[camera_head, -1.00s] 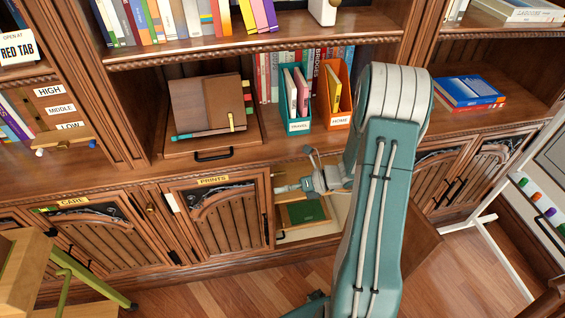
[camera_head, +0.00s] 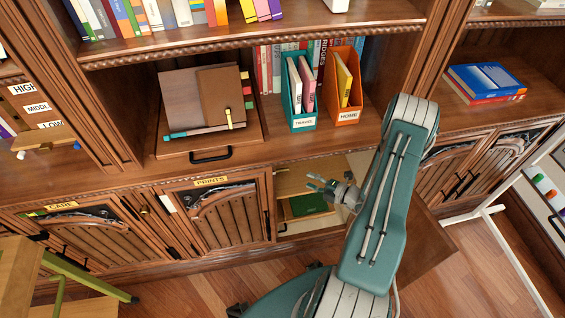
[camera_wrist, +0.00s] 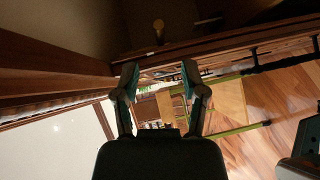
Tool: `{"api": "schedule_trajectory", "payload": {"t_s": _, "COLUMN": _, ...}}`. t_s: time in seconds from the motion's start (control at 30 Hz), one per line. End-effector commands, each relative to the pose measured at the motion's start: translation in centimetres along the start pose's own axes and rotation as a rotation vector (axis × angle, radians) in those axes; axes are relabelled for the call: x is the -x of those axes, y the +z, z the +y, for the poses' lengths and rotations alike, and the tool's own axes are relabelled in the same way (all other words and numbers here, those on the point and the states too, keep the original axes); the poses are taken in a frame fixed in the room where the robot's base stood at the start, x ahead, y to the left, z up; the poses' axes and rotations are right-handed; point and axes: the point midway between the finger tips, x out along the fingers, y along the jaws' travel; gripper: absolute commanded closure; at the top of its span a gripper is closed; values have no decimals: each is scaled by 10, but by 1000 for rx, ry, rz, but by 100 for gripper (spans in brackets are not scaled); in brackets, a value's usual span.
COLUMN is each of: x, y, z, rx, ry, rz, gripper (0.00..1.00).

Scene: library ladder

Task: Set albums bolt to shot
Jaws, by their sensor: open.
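No label reading albums is legible, and I cannot identify the albums bolt for certain. The open cupboard (camera_head: 352,165) right of the prints door holds a green flat item (camera_head: 308,204) in its lower part. A small brass-coloured knob on a stem (camera_wrist: 158,28) shows in the wrist view, ahead of my fingers and apart from them; I cannot tell whether it is the bolt. My gripper (camera_head: 318,186) is at the cupboard opening, its fingers apart and pointing left. In the wrist view my gripper (camera_wrist: 158,78) is open with nothing held between its fingertips.
The cupboard's door (camera_head: 428,245) stands open at the right, behind my arm. The closed prints door (camera_head: 225,218) is to the left. A drawer front with a black handle (camera_head: 210,155) is above it. A green-legged wooden stool (camera_head: 22,270) stands at the lower left.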

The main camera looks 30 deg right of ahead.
Motion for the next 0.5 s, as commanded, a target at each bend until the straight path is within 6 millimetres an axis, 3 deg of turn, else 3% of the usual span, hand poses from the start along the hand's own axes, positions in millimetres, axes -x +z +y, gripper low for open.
{"api": "schedule_trajectory", "payload": {"t_s": 0.17, "x": -15, "y": -1, "z": 0, "rx": -3, "ry": 0, "rz": -2, "gripper": 45}}
{"api": "schedule_trajectory", "payload": {"t_s": 0.5, "x": -76, "y": 0, "z": -1, "rx": -3, "ry": 1, "rz": 2, "gripper": 45}}
